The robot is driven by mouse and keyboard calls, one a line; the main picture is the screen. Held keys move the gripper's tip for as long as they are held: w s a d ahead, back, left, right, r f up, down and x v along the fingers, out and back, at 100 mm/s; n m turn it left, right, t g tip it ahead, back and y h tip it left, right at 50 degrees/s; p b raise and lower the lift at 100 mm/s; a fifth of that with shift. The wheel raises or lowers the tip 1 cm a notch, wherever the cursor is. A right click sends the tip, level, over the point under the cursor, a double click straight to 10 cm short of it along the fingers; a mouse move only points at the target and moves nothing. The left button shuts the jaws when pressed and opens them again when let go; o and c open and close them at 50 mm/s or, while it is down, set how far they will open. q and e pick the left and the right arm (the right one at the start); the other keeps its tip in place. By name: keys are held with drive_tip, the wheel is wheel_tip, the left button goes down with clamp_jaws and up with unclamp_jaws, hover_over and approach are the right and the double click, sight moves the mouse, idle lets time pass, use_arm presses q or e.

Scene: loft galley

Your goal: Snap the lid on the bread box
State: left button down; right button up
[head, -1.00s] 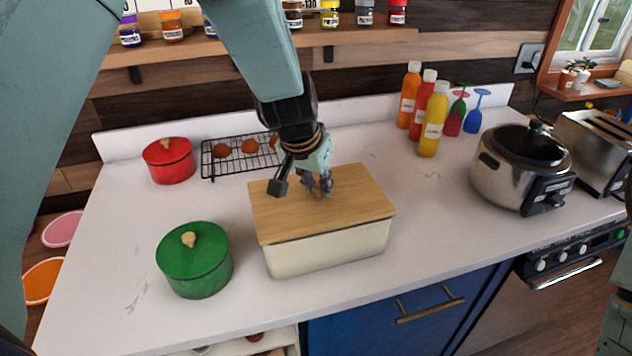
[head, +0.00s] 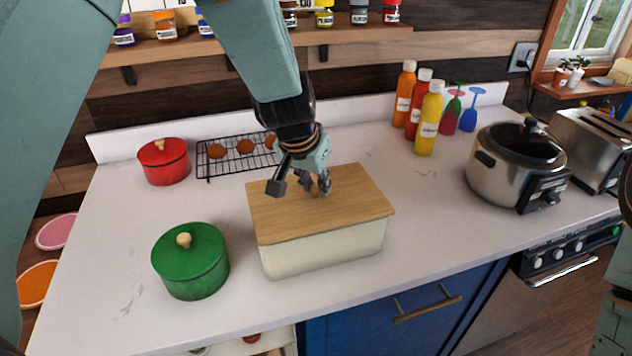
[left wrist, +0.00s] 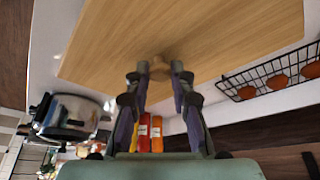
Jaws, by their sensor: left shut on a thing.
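The bread box (head: 325,249) is a cream box on the white counter. Its wooden lid (head: 350,205) lies over the top and covers the opening; I cannot tell whether it is fully seated. My left gripper (head: 316,188) is over the middle of the lid, pointing down. In the left wrist view its two fingers are closed around the small round wooden knob (left wrist: 160,68) of the lid, which also shows there as a wide plank (left wrist: 200,35). The inside of the box is hidden. My right gripper is not in view.
A green pot (head: 190,262) stands close left of the box, a red pot (head: 164,161) behind it. A wire rack (head: 225,168) with brown round items is at the back. Sauce bottles (head: 428,120) and a slow cooker (head: 515,165) are at right.

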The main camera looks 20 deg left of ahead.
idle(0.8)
use_arm(q)
drive_tip(key=c, duration=1.1)
unclamp_jaws()
drive_tip(key=shift+s, duration=0.1)
drive_tip(key=shift+o, duration=0.4)
drive_tip(key=shift+f, duration=0.1)
drive_tip(key=o, duration=0.4)
drive_tip(key=shift+r+p, duration=2.8)
drive_tip(key=shift+r, duration=0.8)
